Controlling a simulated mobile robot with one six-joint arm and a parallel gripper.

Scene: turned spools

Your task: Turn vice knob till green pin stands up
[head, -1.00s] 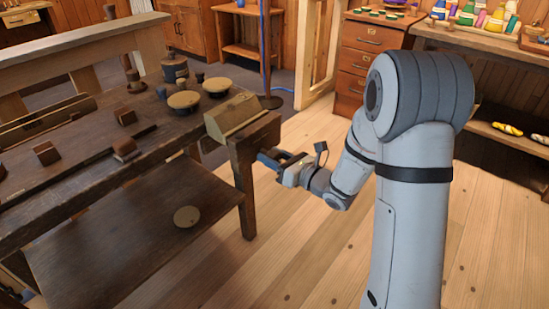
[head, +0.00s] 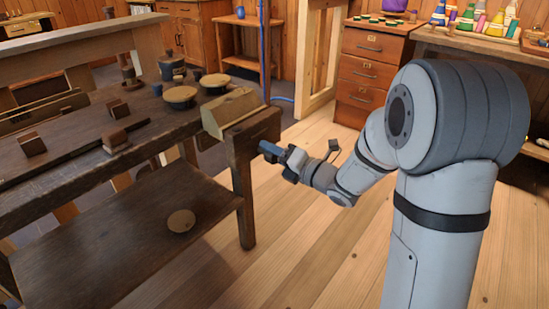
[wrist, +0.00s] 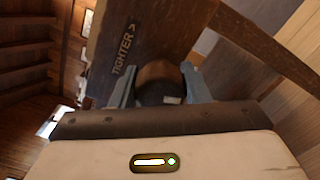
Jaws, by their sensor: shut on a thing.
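The vice (head: 229,110) is a pale wooden block with a sloped top at the right end of the dark workbench. In the wrist view, a wooden face marked "TIGHTER" with an arrow (wrist: 124,48) stands in front of my gripper. The round brown knob (wrist: 158,71) sits between my two blue-grey fingers, and my gripper (wrist: 158,84) is shut on it. In the head view, my gripper (head: 268,151) meets the bench end just below the vice, and the knob is hidden there. I cannot make out a green pin on the vice in either view.
The workbench (head: 70,165) holds small wooden blocks, round lidded pieces (head: 180,95) and a dark pot. A round disc (head: 181,221) lies on its lower shelf. Open plank floor (head: 310,240) lies right of the bench. A drawer cabinet (head: 370,65) stands behind.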

